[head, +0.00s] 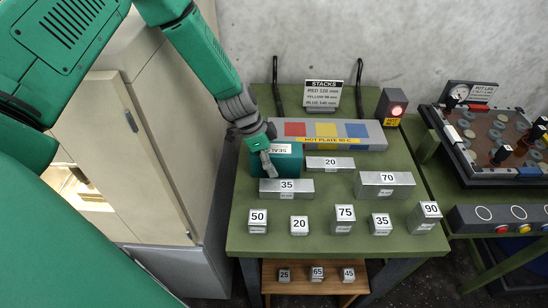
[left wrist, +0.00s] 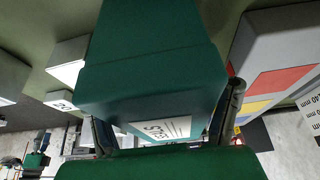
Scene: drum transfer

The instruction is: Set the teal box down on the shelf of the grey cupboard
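The teal box (head: 288,165) has a white label and is at the left of the green table, in front of the hot plate. My left gripper (head: 268,163) reaches down over its left part. In the left wrist view the teal box (left wrist: 150,70) fills the middle, between the two fingers of my left gripper (left wrist: 166,112). The fingers lie close along its sides; whether they press on it I cannot tell. The grey cupboard (head: 120,150) stands left of the table; its lit shelf (head: 80,188) shows partly behind my arm. My right gripper is not in view.
The hot plate (head: 365,135) with coloured squares lies just behind the box. A block marked 35 (head: 288,195) lies just in front, with several other metal blocks nearby. A red lamp (head: 392,106) and a sign (head: 323,94) stand at the back.

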